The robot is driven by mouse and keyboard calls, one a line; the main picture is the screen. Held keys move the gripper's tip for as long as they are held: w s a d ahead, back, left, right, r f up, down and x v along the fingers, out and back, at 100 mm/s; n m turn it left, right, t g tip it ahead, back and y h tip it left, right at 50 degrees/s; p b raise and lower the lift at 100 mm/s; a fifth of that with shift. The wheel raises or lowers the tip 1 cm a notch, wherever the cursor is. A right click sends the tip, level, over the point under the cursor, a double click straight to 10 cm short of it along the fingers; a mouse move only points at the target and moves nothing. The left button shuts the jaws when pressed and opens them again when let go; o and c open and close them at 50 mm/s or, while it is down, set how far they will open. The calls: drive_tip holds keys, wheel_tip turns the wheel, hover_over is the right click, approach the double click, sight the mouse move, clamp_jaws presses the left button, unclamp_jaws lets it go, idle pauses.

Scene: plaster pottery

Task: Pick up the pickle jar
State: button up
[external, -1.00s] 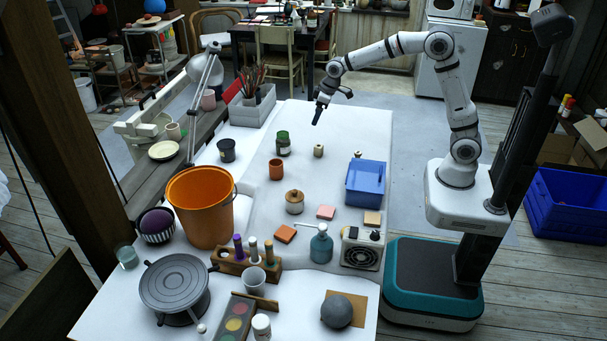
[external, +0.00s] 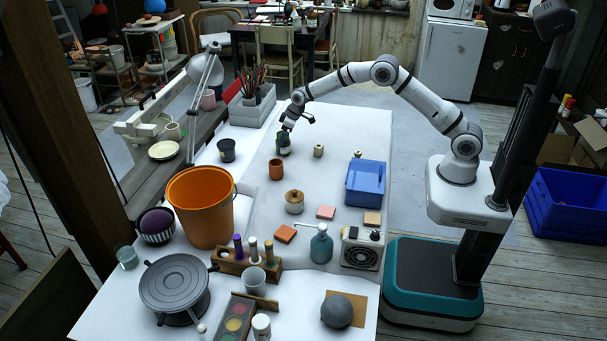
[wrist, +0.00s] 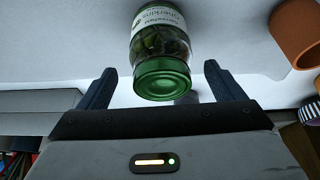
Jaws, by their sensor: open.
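The pickle jar (external: 284,150) stands on the white table, with a green lid and dark contents. In the wrist view the jar (wrist: 160,45) shows its green lid toward me and a white label reading something like "gherkins". In the wrist view my gripper (wrist: 159,88) is open, with one dark finger on each side of the lid. There are gaps between the fingers and the jar.
A terracotta cup (external: 276,170) stands close in front of the jar, and a small beige pot (external: 319,151) to its right. A dark cup (external: 227,151) is to the left. A grey planter box (external: 252,107) stands behind. The table right of the beige pot has free room.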

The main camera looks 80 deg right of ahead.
drive_tip(key=x, duration=0.3)
drive_tip(key=shift+f, duration=0.15)
drive_tip(key=shift+a, duration=0.1)
drive_tip(key=c, duration=1.5)
